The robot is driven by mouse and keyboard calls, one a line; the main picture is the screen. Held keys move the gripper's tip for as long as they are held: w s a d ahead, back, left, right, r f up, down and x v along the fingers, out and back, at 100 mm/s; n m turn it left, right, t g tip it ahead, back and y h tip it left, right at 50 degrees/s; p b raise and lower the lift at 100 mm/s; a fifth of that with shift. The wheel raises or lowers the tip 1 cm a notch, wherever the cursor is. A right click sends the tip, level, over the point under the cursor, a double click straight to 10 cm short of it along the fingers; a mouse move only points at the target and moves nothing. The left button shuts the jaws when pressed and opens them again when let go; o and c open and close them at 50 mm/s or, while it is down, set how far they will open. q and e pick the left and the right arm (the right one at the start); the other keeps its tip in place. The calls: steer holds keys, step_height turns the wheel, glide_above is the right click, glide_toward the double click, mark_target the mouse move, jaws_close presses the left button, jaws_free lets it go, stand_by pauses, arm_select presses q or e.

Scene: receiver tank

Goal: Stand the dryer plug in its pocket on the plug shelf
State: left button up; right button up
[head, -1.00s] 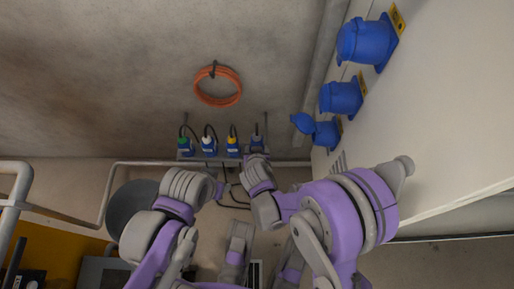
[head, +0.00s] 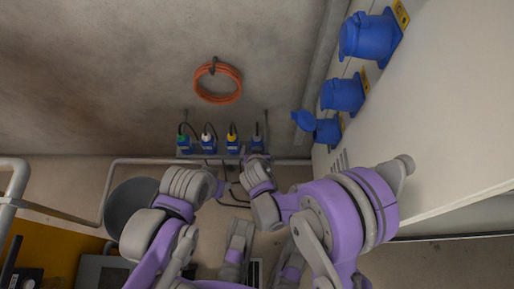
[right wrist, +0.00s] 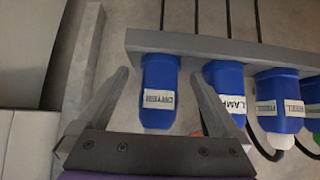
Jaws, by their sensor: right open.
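The blue dryer plug (right wrist: 158,92), with a white label, shows in the right wrist view, where the picture appears upside down. It stands in line with the other plugs at the plug shelf (right wrist: 225,48), at the right end of the row in the head view (head: 257,144). The shelf edge hides its pocket. My right gripper (right wrist: 160,80) is open, with one finger on each side of the dryer plug and visible gaps to it. In the head view my right gripper (head: 258,160) is just below the plug. My left gripper (head: 221,188) is below the shelf, its jaws unclear.
The lamp plug (right wrist: 228,95) stands close beside my right finger, with more blue plugs (right wrist: 280,100) beyond it. An orange coil (head: 218,83) hangs on the wall above. Blue sockets (head: 343,95) stick out from the pale cabinet (head: 440,120) at the right.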

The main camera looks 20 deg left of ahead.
steer(key=p+v, duration=0.2)
steer(key=v, duration=0.8)
steer(key=shift+p, duration=0.4)
steer(key=shift+s, duration=0.2)
